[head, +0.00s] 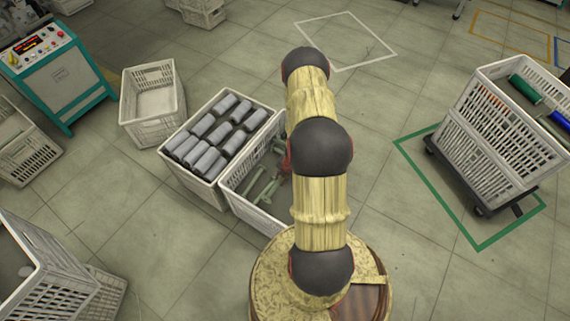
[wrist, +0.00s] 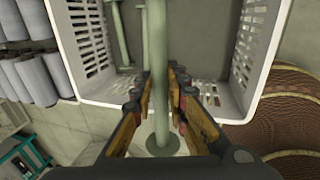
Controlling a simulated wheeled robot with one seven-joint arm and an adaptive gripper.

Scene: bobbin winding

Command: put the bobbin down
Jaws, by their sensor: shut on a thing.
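In the wrist view, my gripper (wrist: 160,88) is shut on a pale green bobbin (wrist: 157,60). The bobbin's shaft runs between the fingers, and its round end flange shows near the palm; its far end is cut off by the picture's top edge. The bobbin is over a white crate (wrist: 262,60); I cannot tell how far above the crate floor it is. Other pale green bobbins (wrist: 117,32) lie in that crate. In the head view, the crate (head: 247,212) is partly behind my arm, with several bobbins (head: 262,188) lying in it. My gripper is mostly hidden there.
A crate of grey wound bobbins (head: 190,187) stands against the left side of this crate. An empty-looking white crate (head: 145,132) is beyond it. A teal control cabinet (head: 62,85) is far left. A crate on a dolly (head: 497,128) stands right; floor between is clear.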

